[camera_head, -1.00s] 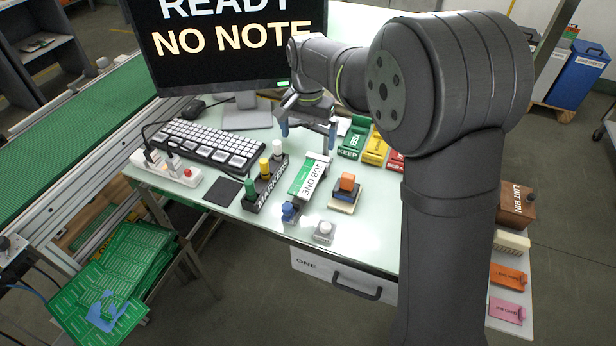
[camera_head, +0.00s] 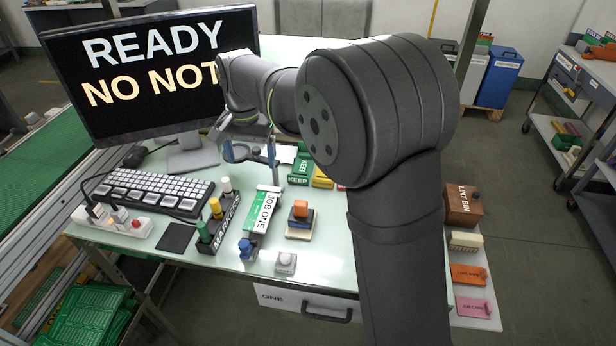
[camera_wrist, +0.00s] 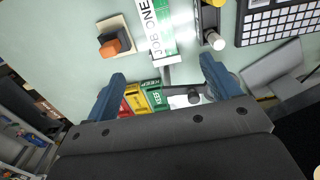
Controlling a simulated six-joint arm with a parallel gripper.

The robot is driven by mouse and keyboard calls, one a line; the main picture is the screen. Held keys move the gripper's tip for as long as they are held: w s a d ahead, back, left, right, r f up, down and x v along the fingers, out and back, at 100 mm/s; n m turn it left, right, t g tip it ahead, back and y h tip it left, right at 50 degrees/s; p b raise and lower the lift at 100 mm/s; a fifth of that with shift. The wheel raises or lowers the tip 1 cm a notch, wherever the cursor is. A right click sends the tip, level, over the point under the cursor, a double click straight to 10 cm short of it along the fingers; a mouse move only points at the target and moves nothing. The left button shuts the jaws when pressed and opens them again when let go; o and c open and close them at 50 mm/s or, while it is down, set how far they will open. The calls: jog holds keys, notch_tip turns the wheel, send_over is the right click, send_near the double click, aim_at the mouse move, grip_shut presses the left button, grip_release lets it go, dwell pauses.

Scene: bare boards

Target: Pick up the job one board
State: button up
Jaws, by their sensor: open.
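The job one board (camera_head: 263,210) is a green and white board labelled JOB ONE, on the table between the marker rack and an orange-topped block. It also shows in the wrist view (camera_wrist: 157,28), at the top centre, beyond my fingertips. My gripper (camera_head: 249,152) hangs over the back part of the table, behind the board and apart from it. In the wrist view its two blue fingers (camera_wrist: 162,80) are wide apart with nothing held between them.
A marker rack (camera_head: 217,228) stands left of the board, and an orange-topped block (camera_head: 300,218) right. A blue-knobbed piece (camera_head: 246,248) and a grey button (camera_head: 286,262) are in front. Green KEEP (camera_head: 299,172) and yellow trays lie behind. A monitor (camera_head: 150,70) stands at the back left.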

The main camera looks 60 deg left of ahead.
aim_at(261, 211)
notch_tip(261, 211, down, 18)
jog(key=shift+w+d+r, duration=0.1)
jog(key=shift+w+r, duration=0.05)
jog(key=shift+r, duration=0.1)
dwell(0.4)
jog(key=c, duration=1.1)
